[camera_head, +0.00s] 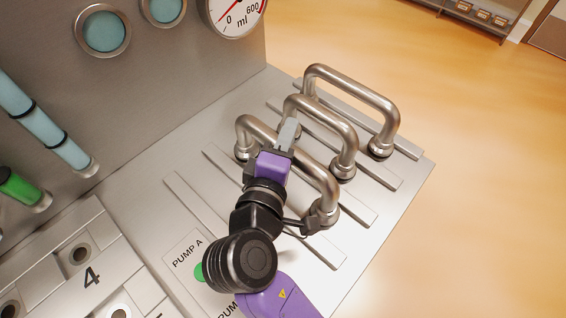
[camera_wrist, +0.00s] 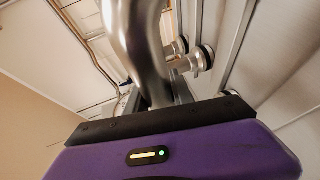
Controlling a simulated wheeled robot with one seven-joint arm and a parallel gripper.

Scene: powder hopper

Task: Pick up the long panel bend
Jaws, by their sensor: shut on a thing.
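Three shiny U-shaped metal bends stand on the grey panel in the head view. The near bend (camera_head: 318,178) looks longest in the picture; the middle bend (camera_head: 337,128) and far bend (camera_head: 357,91) stand behind it. My gripper (camera_head: 287,137) comes from the near side and is shut on the near bend's top bar. The purple gripper body hides part of this bend. In the wrist view, the held bend (camera_wrist: 147,55) runs down between the fingers, large and close. Its ends appear at the panel; I cannot tell whether they are lifted.
Raised strips (camera_head: 202,208) run across the panel beside the bends. A grey wall with a gauge (camera_head: 233,14) and blue round windows (camera_head: 103,32) rises behind. Numbered blocks (camera_head: 88,262) lie at lower left. Open wooden floor (camera_head: 480,170) lies right of the panel edge.

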